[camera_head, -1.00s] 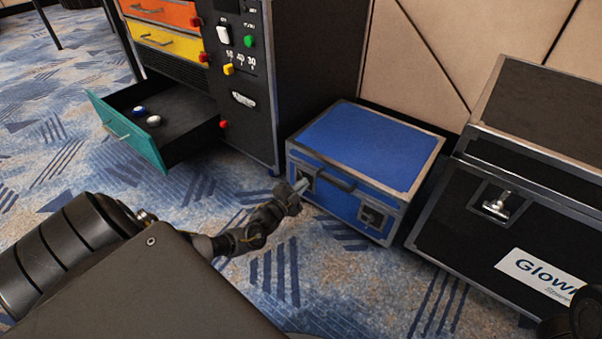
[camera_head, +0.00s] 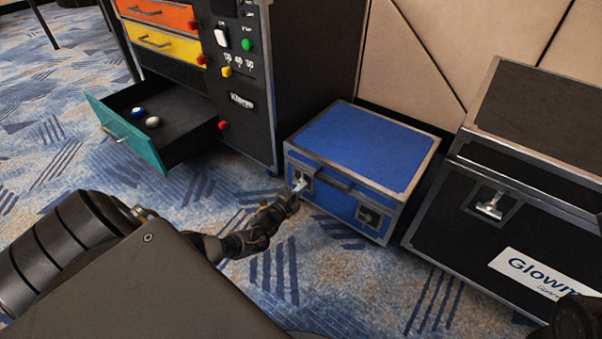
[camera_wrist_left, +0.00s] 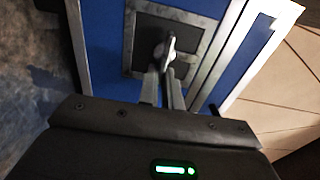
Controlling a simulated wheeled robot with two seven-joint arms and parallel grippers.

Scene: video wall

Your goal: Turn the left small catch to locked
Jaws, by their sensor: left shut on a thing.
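The blue case (camera_head: 362,150) stands on the carpet with its front towards me. Its left small catch (camera_wrist_left: 168,48) is a metal wing in a dark square recess in the left wrist view. My left gripper (camera_head: 298,186) is at the left of the case's front, and it also shows in the left wrist view (camera_wrist_left: 167,72). Its fingers are shut on the left catch. In the head view the gripper partly covers this catch. The right small catch (camera_head: 369,216) sits in its own recess on the case front.
A black case (camera_head: 450,215) with a larger catch (camera_head: 491,207) stands at the right. A black cabinet (camera_head: 310,80) stands behind at left, its teal drawer (camera_head: 125,133) pulled out with small round things inside. Patterned carpet (camera_head: 340,290) in front of the blue case is free.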

